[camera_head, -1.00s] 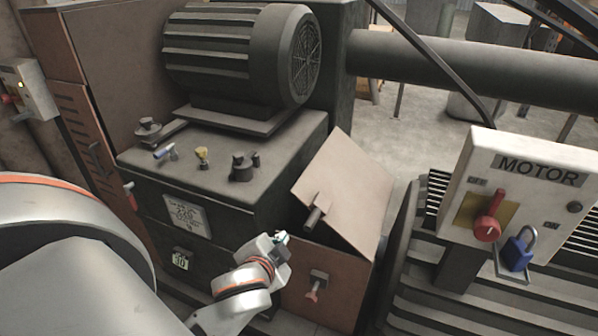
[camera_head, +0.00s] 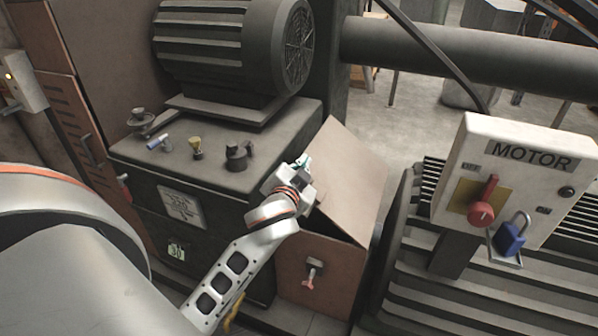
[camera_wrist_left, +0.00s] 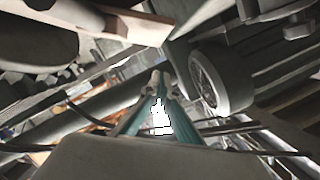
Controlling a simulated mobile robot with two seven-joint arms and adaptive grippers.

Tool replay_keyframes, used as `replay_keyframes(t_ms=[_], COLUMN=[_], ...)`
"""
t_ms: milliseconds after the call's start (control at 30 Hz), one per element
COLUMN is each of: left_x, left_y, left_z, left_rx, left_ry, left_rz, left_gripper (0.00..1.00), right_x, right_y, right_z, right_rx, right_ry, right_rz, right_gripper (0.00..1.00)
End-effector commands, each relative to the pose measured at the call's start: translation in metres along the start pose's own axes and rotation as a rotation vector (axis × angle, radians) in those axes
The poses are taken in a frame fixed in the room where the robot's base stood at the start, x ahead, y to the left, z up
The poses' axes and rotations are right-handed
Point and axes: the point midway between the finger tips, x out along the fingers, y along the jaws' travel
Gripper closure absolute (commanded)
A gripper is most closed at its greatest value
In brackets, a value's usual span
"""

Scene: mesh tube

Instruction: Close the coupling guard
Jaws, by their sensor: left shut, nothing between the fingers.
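The coupling guard is a brown box (camera_head: 342,283) beside the dark machine base, with a flat brown lid (camera_head: 352,170) tilted up and standing open. A dark gap shows between the lid and the box at the right. A small red-tipped latch (camera_head: 313,271) sits on the box front. My left gripper (camera_head: 304,162) is shut and empty, at the left edge of the lid; I cannot tell if it touches. My gripper and wrist hide the handle on the lid. In the left wrist view my shut fingertips (camera_wrist_left: 158,78) show, with a pale brown panel edge (camera_wrist_left: 130,22) above them.
The ribbed motor (camera_head: 235,45) stands on the base at the back left. Small tools and a padlock-like dark part (camera_head: 237,156) lie on the base top. The MOTOR switch box (camera_head: 515,185) with red handle and blue padlock (camera_head: 509,238) stands right.

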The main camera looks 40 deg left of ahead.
Motion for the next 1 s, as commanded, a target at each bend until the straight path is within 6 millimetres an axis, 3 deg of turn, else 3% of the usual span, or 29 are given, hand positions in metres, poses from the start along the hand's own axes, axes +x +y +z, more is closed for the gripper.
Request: replay_keyframes(t_ms=[167,400,867,1000], left_x=[0.033,0.037,0.038,0.043], left_y=[0.000,0.001,0.000,0.002], left_z=[0.005,0.035,0.040,0.059], left_rx=[0.005,0.003,0.000,0.002], left_ry=[-0.003,-0.003,-0.002,-0.007], left_rz=[-0.001,0.001,0.001,0.002], left_gripper=[1.00,1.00,1.00,1.00], right_x=[0.002,0.005,0.005,0.007], right_y=[0.000,0.000,0.002,0.001], right_z=[0.003,0.005,0.005,0.009], right_rx=[-0.002,-0.007,-0.011,-0.011], right_ry=[-0.001,0.000,-0.001,-0.004], right_rz=[0.000,0.003,0.005,0.005], right_gripper=[0.56,0.56,0.56,0.56])
